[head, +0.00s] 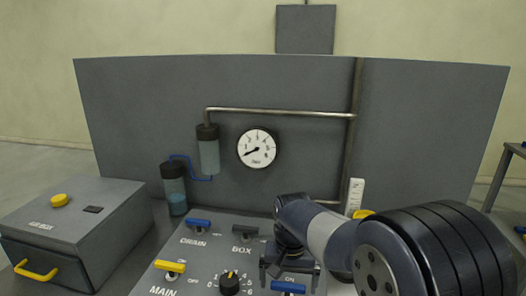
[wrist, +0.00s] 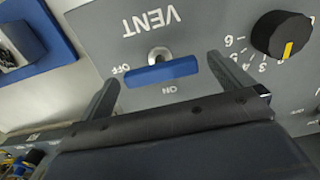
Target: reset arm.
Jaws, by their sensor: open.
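My gripper (head: 290,270) is low over the front right of the grey control panel (head: 205,257). In the wrist view, my gripper (wrist: 163,72) is open, with one finger at each end of the blue VENT handle (wrist: 162,73). The handle lies crosswise between the printed OFF and ON. I see nothing held, and I cannot tell whether a finger touches the handle. The blue handle also shows in the head view (head: 288,287), below the gripper. My forearm covers the panel's right side.
The panel also bears a blue DRAIN handle (head: 198,222), a dark BOX handle (head: 245,229), a yellow MAIN handle (head: 170,266) and a black knob (head: 229,284). A grey box with a yellow drawer handle (head: 37,270) stands left. A gauge (head: 257,148) and pipes are behind.

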